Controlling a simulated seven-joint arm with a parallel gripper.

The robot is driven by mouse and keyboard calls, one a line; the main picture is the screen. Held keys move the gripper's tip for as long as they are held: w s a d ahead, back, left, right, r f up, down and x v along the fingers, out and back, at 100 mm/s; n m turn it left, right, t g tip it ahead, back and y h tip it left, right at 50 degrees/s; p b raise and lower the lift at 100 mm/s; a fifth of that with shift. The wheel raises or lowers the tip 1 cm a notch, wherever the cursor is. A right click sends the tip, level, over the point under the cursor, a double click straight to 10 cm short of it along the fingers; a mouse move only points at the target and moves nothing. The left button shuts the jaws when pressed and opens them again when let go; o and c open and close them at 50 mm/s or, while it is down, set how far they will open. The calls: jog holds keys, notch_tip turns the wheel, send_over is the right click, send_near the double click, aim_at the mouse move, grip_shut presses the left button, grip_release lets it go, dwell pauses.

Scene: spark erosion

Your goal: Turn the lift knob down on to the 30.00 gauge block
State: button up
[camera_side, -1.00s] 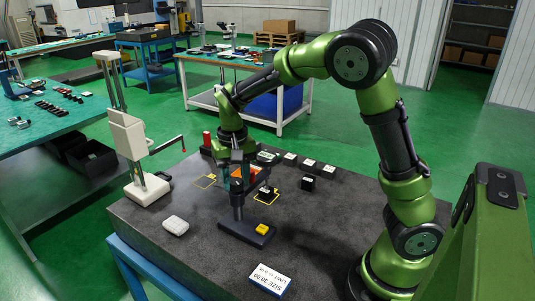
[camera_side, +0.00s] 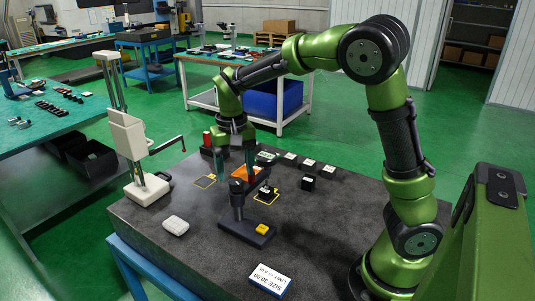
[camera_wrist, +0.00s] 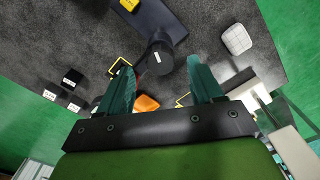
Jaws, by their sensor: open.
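The small stand has a dark base (camera_side: 236,228) with a yellow button (camera_side: 262,229). A dark round part, which I take for the lift knob (camera_side: 237,186), tops its post. It shows in the wrist view as a black cylinder with a white label (camera_wrist: 160,57). My gripper (camera_side: 238,177) points down just above it. In the wrist view my gripper's teal fingers (camera_wrist: 160,66) are spread, with nothing held between them. A block (camera_side: 266,192) sits in a yellow outline behind the stand; I cannot read its size. A card (camera_side: 270,280) reads SIZE 30.00.
Several black blocks (camera_side: 308,183) with white labels stand at the back right. An orange thing (camera_side: 245,173) lies behind the stand. A pale rounded item (camera_side: 175,225) and a tall white height gauge (camera_side: 130,138) stand left.

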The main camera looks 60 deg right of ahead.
aim_at(235, 180)
notch_tip(235, 180, up, 14)
jog(key=shift+f, duration=0.15)
dwell(0.3)
jog(key=s+a+f+n+t+y, duration=0.1)
jog(key=s+a+f+t, duration=0.1)
jog(key=s, duration=0.6)
jog(key=s+a+f+n+t+y, duration=0.1)
jog(key=s+a+f+n+t, duration=0.1)
jog(key=s+t, duration=0.3)
jog(key=s+f, duration=0.1)
jog(key=s, duration=0.2)
jog(key=shift+f, duration=0.2)
jog(key=shift+s+a, duration=0.1)
jog(key=shift+c, duration=0.4)
